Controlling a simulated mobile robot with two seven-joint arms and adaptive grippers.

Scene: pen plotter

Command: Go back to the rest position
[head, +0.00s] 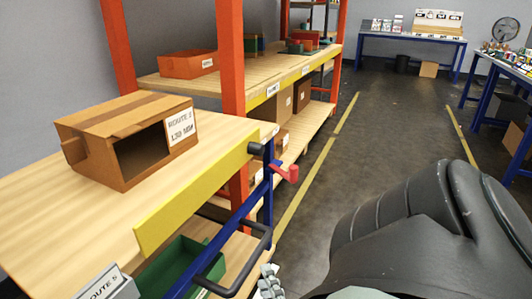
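My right arm fills the lower right of the head view. A small grey ridged part of my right gripper (269,284) shows at the bottom edge, close to the black handle of the cart. Most of that gripper is cut off or hidden, so I cannot tell whether it is open or shut. My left gripper is not in view.
A wooden workbench (60,214) with a cardboard box (100,150) stands at left. A blue frame with a red-handled lever (288,172) and a black handle (238,270) is close by. A green bin (190,262) sits below. The aisle floor (385,125) is clear.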

